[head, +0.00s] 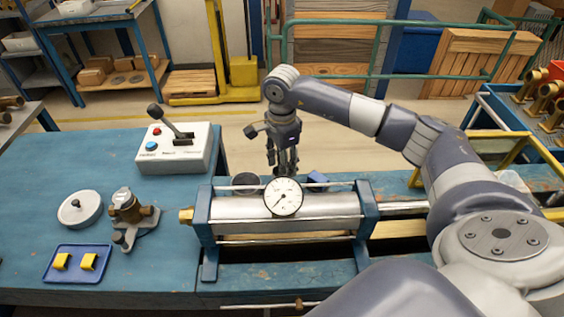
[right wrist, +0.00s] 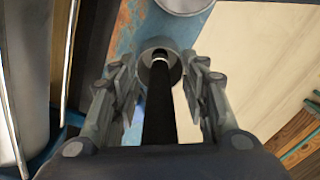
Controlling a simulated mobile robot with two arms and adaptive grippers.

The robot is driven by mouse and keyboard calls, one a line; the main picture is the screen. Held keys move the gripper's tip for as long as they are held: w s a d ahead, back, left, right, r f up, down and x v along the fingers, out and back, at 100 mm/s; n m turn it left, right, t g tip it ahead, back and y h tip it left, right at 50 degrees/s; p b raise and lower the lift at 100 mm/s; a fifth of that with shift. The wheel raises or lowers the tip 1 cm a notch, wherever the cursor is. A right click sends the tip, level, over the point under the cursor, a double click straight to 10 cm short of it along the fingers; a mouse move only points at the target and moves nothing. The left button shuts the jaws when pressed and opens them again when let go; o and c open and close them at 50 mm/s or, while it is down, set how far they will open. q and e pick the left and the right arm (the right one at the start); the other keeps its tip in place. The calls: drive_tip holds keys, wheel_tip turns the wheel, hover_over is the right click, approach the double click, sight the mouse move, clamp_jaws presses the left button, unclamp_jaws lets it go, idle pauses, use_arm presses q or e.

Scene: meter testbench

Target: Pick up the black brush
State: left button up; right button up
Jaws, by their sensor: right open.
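The black brush (right wrist: 158,110) shows in the right wrist view as a long black rod with a pale band near its far end. That end meets a grey round cup (right wrist: 174,72); whether it stands inside the cup is hard to tell. My right gripper (right wrist: 160,85) is open, with one finger on each side of the rod and gaps visible. In the head view, my right gripper (head: 283,168) points down just behind the metal cylinder and its dial gauge (head: 283,197). The brush is not clearly visible there. My left gripper is out of view.
The metal cylinder (head: 235,207) in its blue frame lies close in front of the gripper. A control box (head: 176,148) with a lever, a white disc (head: 80,208), a brass meter (head: 130,209) and a blue tray (head: 76,276) stand to the left on the blue bench.

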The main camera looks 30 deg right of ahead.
clamp_jaws()
drive_tip(key=shift+r, duration=0.1)
wheel_tip(320, 180, up, 9)
drive_tip(key=b, duration=0.3)
drive_tip(key=shift+r, duration=0.45)
